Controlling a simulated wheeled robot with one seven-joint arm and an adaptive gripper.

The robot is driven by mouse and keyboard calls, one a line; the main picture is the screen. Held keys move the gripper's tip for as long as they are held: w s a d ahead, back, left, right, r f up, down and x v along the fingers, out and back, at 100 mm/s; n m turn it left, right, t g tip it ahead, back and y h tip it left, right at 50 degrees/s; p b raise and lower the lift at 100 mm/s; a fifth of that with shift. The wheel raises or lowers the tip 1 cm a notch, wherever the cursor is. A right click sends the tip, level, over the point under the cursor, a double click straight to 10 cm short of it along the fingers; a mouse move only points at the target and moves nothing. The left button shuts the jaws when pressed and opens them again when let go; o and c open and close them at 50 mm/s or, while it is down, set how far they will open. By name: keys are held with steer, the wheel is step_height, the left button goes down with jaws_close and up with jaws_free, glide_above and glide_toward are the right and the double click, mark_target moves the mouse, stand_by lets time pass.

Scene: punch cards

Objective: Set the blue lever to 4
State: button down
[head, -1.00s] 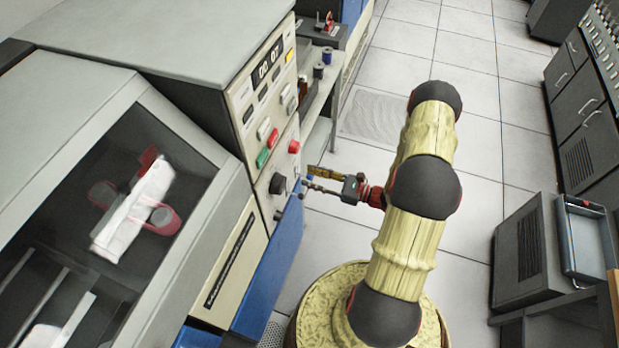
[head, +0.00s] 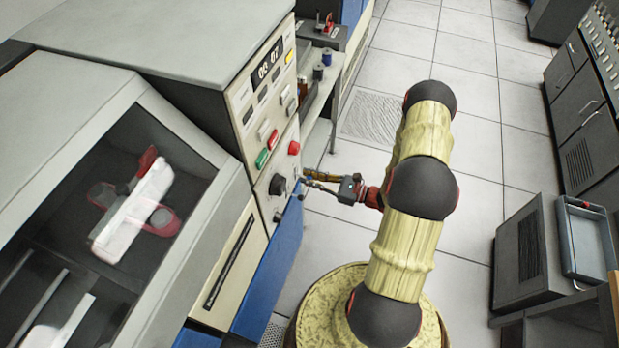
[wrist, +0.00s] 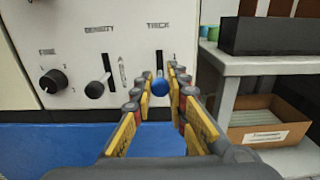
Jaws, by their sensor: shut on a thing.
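The blue lever has a round blue knob (wrist: 160,87) on a dark stem in a vertical slot at the right of the white panel. The knob sits low, below most of the slot. My gripper (wrist: 160,77) has its yellow-padded fingers on both sides of the knob, shut on it. In the head view, my gripper (head: 304,181) reaches the machine's front from the right, and the blue knob is too small to make out. The scale beside the slot is mostly hidden by the fingers, so the lever's number cannot be read.
A black-knobbed lever (wrist: 94,89) stands left of the blue one, with a black dial (wrist: 53,81) farther left. A blue ledge (wrist: 50,145) runs below the panel. A shelf (wrist: 245,66) with a cardboard box (wrist: 262,122) stands to the right.

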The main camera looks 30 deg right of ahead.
stand_by(0.6)
steer(key=shift+w+f+b, duration=0.1)
steer(key=shift+f+b, duration=0.3)
steer(key=shift+f, duration=0.85)
steer(key=c, duration=1.8)
jaws_free()
steer(key=shift+r, duration=0.15)
steer(key=shift+o, duration=0.2)
steer(key=v, duration=1.2)
